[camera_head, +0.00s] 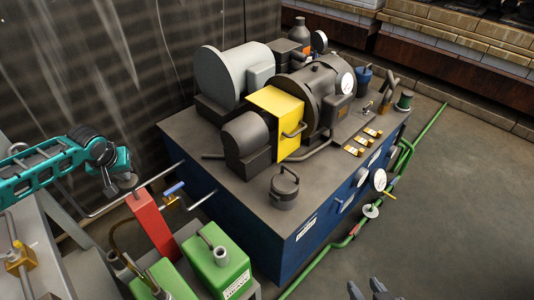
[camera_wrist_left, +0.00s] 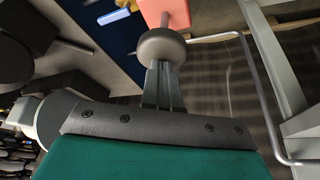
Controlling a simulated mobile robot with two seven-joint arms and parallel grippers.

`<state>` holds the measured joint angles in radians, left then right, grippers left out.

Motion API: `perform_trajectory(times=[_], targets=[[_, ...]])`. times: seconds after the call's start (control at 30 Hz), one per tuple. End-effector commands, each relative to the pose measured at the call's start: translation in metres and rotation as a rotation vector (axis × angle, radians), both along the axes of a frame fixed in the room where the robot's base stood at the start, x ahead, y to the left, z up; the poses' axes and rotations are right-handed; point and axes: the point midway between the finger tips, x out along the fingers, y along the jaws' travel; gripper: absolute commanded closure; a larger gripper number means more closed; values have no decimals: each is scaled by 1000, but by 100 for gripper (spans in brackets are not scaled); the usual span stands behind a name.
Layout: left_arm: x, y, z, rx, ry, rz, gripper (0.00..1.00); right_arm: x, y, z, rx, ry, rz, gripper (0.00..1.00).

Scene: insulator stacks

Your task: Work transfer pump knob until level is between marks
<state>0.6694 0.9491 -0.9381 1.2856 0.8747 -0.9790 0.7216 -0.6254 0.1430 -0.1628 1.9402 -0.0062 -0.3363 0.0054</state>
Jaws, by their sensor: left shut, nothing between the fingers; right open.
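My left gripper (camera_wrist_left: 163,88) is shut and empty. Its narrow fingers point at a round grey knob (camera_wrist_left: 162,47) in the left wrist view; I cannot tell whether they touch it. Just past the knob is the red box (camera_wrist_left: 165,12), which stands upright at lower left in the head view (camera_head: 151,222). In the head view, my teal left arm comes in from the left and ends beside the box's top. My right gripper (camera_head: 370,289) is open at the bottom edge, over the floor. I cannot make out a level or its marks.
A blue-handled valve (camera_head: 173,188) on a pipe is right of the red box. Green containers (camera_head: 217,262) stand in front. A large dark-topped blue unit (camera_head: 238,192) carries motors, a yellow guard (camera_head: 275,118) and gauges. A green pipe (camera_head: 332,249) runs along its right; floor beyond is clear.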

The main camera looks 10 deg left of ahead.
Motion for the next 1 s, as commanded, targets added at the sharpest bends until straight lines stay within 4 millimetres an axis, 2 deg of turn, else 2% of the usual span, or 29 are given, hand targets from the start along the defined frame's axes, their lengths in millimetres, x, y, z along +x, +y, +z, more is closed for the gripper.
perform_trajectory(times=[0.03, 0.23, 0.57, 1.0], targets=[[-1, -1, -7, -1, 4, -1, 100, 0, 0, -4, 0, 1, 0, 57], [-2, -1, -20, -2, 6, -1, 100, 0, 0, -10, 0, 3, 1, 57], [-2, -1, -17, -2, 7, -2, 100, 0, 1, -6, 1, 1, 2, 57], [-2, -2, 14, -2, 7, -1, 100, 0, 0, 29, 1, -3, 1, 57]])
